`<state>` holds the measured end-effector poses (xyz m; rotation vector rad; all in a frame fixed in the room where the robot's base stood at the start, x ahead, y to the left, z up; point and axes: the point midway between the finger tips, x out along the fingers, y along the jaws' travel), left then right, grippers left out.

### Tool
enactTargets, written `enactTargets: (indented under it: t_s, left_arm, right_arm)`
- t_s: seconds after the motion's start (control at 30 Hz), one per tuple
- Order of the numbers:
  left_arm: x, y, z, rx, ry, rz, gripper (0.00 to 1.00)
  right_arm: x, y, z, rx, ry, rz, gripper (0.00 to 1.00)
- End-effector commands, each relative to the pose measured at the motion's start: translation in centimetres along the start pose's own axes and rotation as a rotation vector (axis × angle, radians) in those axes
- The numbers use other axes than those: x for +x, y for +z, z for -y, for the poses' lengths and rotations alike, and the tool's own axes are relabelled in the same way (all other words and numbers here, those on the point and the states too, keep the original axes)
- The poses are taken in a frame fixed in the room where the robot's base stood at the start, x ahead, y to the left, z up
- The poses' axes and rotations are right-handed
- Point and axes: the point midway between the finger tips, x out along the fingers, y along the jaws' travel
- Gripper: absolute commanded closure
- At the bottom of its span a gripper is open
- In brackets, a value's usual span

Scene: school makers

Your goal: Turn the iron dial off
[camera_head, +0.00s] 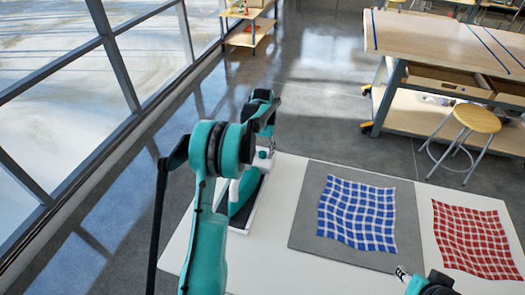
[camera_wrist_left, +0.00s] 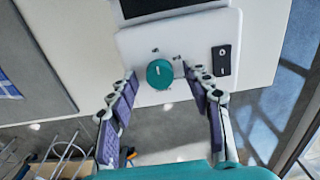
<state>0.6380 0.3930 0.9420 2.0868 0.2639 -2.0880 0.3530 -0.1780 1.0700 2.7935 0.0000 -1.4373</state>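The iron dial is a round teal knob (camera_wrist_left: 160,73) on the white panel of the iron unit (camera_wrist_left: 205,45) in the left wrist view. Small dark marks sit on the panel around the knob. My left gripper (camera_wrist_left: 158,80) is open, with one finger on each side of the dial and visible gaps to it. In the head view my left gripper (camera_head: 263,122) is over the far end of the white and teal iron unit (camera_head: 240,207), partly hidden by my arm. Part of my right gripper (camera_head: 403,273) shows at the bottom right; its opening is unclear.
A black rocker switch (camera_wrist_left: 221,60) is beside the dial, near the right finger. A grey mat (camera_head: 305,222) with a blue checked cloth (camera_head: 357,213) lies right of the unit. A red checked cloth (camera_head: 475,240) lies farther right. A stool (camera_head: 477,118) stands beyond the table.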

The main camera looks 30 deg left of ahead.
Motion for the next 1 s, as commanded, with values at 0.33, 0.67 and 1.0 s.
enactTargets:
  t_s: [0.33, 0.67, 1.0]
  left_arm:
    - [-1.3, 0.0, 0.0, 0.001, 0.000, 0.000, 0.51]
    - [-8.2, 0.0, 0.0, 0.000, 0.000, 0.000, 0.51]
    - [-11.9, 0.0, 0.0, 0.000, 0.000, 0.000, 0.51]
  right_arm:
    - [0.0, 0.0, 0.0, 0.000, 0.000, 0.000, 0.60]
    - [0.0, 0.0, 0.0, 0.000, 0.000, 0.000, 0.60]
    - [0.0, 0.0, 0.0, 0.000, 0.000, 0.000, 0.60]
